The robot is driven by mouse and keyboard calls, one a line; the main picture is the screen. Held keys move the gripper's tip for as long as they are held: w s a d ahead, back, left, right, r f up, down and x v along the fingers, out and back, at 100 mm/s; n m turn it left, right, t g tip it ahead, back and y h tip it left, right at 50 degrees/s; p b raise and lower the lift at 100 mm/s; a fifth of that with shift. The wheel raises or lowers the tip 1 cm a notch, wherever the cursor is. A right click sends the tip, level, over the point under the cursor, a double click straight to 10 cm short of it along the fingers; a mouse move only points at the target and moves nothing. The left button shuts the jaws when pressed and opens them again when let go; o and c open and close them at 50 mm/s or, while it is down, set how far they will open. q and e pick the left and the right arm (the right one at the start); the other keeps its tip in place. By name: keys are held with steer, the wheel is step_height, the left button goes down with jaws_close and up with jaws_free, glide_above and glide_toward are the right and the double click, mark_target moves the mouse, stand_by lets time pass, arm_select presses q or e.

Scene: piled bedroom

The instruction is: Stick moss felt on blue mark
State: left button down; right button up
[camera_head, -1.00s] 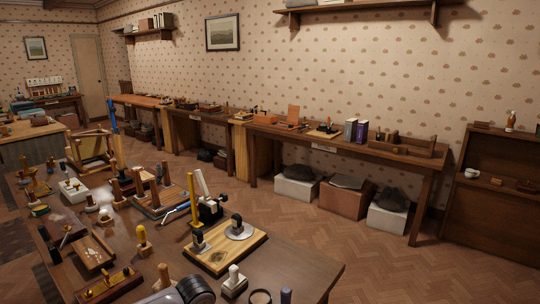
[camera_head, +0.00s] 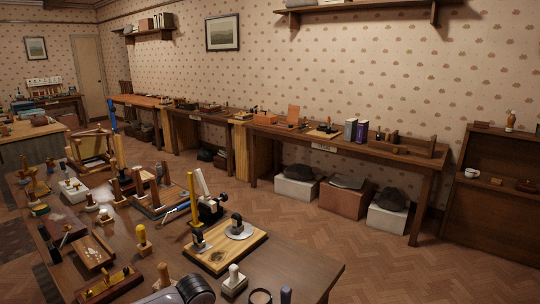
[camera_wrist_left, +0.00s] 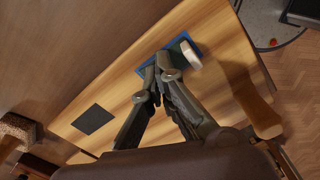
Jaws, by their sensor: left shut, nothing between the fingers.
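In the left wrist view, a blue mark (camera_wrist_left: 146,70) lies on a light wooden board (camera_wrist_left: 120,92). A dark green patch, apparently the moss felt (camera_wrist_left: 177,46), lies within the blue edge. A small whitish block (camera_wrist_left: 190,54) sits at its right side. My left gripper (camera_wrist_left: 163,66) is shut and empty, its fingertips at the mark and partly covering it. I cannot tell whether they touch the felt. A dark square (camera_wrist_left: 93,119) lies farther left on the board. My right gripper is not in view.
In the head view, a crowded table (camera_head: 300,266) holds a wooden board with two black-handled pieces (camera_head: 238,259), a yellow-topped peg (camera_head: 142,240) and a white stamp-like piece (camera_head: 234,281). The table's right corner is bare. A long bench (camera_head: 400,156) stands along the wall, with open floor between.

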arm_select(q)
steer(key=shift+r+p, duration=1.75)
steer(key=shift+r, duration=1.25)
